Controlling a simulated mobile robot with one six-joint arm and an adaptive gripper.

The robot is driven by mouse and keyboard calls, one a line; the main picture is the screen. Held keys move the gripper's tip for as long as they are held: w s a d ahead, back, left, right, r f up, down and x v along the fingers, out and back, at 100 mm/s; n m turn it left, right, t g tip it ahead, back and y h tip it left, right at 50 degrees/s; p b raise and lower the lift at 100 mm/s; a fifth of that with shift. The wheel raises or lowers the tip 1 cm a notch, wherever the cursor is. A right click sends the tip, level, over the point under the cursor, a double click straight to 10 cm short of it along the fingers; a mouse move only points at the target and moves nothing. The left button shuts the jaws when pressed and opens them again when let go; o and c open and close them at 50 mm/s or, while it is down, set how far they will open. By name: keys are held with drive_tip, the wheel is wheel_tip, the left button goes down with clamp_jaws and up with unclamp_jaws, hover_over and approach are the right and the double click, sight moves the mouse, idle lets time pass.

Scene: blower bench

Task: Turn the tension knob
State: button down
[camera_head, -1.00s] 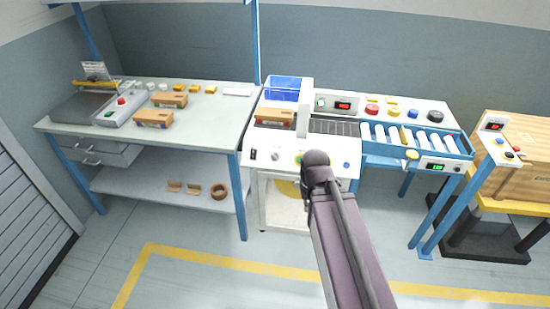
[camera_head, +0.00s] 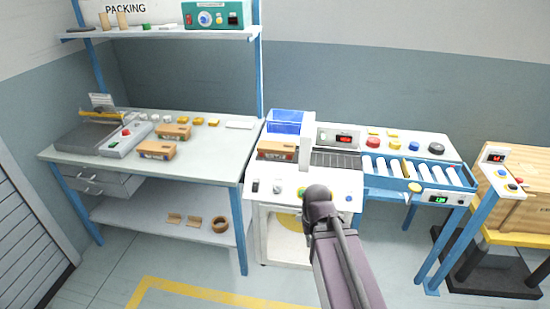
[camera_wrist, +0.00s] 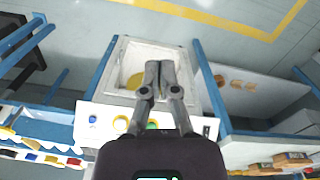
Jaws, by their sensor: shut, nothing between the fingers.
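The machine's white front panel (camera_head: 328,189) carries a dark switch (camera_head: 255,186), a grey-white knob (camera_head: 278,187), a green button (camera_head: 302,191) and a blue button (camera_head: 348,197). No label is readable, so I cannot tell for certain which is the tension knob. In the wrist view, my gripper (camera_wrist: 158,66) is shut and empty, pointing past the panel's front edge over the open white bay below.
A roller conveyor (camera_head: 415,172) adjoins the machine at right, with a post-mounted control box (camera_head: 497,165) and wooden crate (camera_head: 512,205) beyond. A packing table (camera_head: 205,150) with boxes stands at left, under a shelf (camera_head: 160,33). The floor in front is open.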

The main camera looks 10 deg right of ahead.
drive_tip(key=c, duration=1.4)
unclamp_jaws()
